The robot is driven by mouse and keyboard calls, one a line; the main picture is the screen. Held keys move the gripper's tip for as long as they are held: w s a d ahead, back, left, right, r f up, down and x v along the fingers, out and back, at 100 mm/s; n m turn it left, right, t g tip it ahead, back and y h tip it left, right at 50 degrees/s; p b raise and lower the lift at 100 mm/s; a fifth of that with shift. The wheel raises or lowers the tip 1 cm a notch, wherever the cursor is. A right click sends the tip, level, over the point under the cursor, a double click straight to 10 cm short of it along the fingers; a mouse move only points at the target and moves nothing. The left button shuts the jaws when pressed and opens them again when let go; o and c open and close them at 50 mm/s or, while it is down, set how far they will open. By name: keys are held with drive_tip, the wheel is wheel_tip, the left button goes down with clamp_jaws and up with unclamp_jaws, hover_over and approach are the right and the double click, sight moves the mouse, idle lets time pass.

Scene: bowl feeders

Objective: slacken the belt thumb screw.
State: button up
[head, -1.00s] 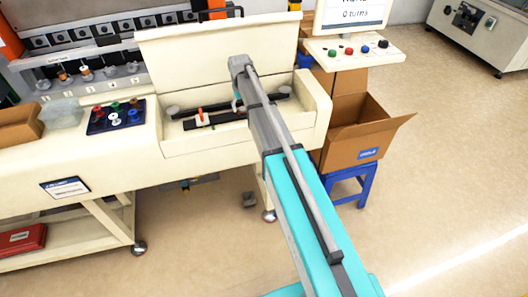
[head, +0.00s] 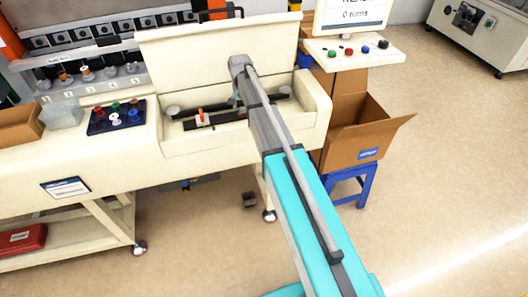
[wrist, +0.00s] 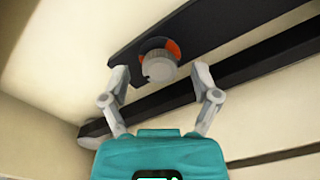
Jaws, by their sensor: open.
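In the wrist view a round grey ribbed knob (wrist: 159,66), which looks like the belt thumb screw, sits on a dark flat bar (wrist: 128,31), with an orange patch behind it. My gripper (wrist: 159,76) is open, with one finger on each side of the knob. Gaps show between the fingers and the knob; whether the tips reach its depth I cannot tell. In the head view my gripper (head: 238,98) is down inside the cream open-lidded housing (head: 240,138), mostly hidden by my arm. The knob cannot be made out there.
A long black belt or rail (wrist: 240,75) runs beside the bar in the wrist view. The raised lid (head: 190,48) stands behind my arm. An orange-red upright piece (head: 201,114) stands left of my gripper. A cardboard box (head: 350,137) is to the right.

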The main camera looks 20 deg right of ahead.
sight(243, 109)
drive_tip(key=shift+r+p, duration=6.6)
drive_tip(key=shift+r, duration=0.4)
drive_tip(key=s+f+n+b, duration=0.3)
drive_tip(key=s+f+b, duration=0.1)
drive_tip(key=s, duration=1.1)
drive_tip(key=s+f+n+b, duration=0.3)
drive_tip(key=s+f+b, duration=0.2)
drive_tip(key=s, duration=0.9)
drive_tip(key=shift+s+f, duration=0.15)
drive_tip(key=shift+s, duration=0.2)
